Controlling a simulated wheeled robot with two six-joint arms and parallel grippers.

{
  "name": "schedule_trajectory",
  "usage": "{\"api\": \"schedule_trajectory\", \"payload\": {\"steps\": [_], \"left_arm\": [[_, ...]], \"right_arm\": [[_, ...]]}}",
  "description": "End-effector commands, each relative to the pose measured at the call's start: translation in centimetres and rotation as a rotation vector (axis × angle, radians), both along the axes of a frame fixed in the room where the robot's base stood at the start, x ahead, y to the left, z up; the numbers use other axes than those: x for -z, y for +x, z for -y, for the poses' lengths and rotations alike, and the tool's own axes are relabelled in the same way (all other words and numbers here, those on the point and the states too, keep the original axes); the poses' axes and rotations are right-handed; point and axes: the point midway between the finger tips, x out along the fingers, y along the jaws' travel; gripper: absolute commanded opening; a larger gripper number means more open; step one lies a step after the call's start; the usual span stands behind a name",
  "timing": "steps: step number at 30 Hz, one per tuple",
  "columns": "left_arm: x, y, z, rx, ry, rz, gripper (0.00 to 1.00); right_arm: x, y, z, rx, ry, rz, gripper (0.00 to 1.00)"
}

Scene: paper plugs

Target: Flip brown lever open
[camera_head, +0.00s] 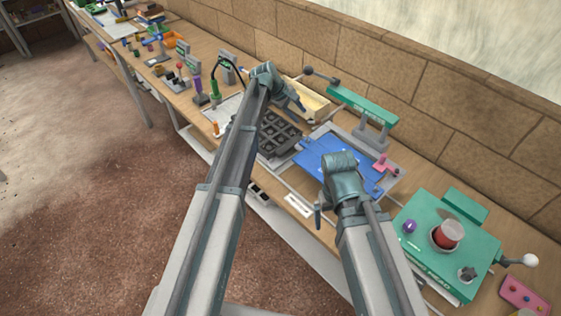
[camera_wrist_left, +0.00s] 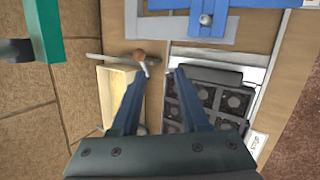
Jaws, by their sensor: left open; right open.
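In the head view my left gripper (camera_head: 295,98) is over the bench by the dark grid tray, and I cannot make out the brown lever there. My right gripper (camera_head: 320,208) is open near the bench's front edge, beside the blue plate.
The dark grid tray (camera_head: 281,133) and a pale wooden box (camera_head: 311,104) flank the left gripper. A blue plate (camera_head: 335,155), a green press (camera_head: 365,106) and a green machine with a red knob (camera_head: 447,235) stand to the right. A brick wall (camera_head: 400,75) closes the back.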

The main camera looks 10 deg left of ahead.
Motion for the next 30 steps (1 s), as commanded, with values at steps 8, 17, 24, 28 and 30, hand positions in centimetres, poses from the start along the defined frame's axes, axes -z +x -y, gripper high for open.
{"api": "schedule_trajectory", "payload": {"steps": [8, 17, 24, 28, 30], "left_arm": [[1.0, -5.7, -0.5, 0.145, 0.116, 0.03, 0.45], [2.0, -11.3, -1.1, 0.309, 0.235, 0.052, 0.45], [2.8, -15.8, -1.6, 0.446, 0.322, 0.062, 0.45], [3.2, -18.1, -1.8, 0.519, 0.366, 0.063, 0.45], [3.5, -19.2, -1.8, 0.555, 0.387, 0.064, 0.45]], "right_arm": [[0.1, 0.0, 0.0, 0.0, 0.0, 0.0, 1.0], [0.3, 0.0, 0.0, 0.0, 0.0, 0.0, 1.0], [0.5, 0.0, 0.0, 0.0, 0.0, 0.0, 1.0], [0.7, 0.0, 0.0, 0.0, 0.0, 0.0, 1.0], [0.8, 0.0, 0.0, 0.0, 0.0, 0.0, 1.0]]}}
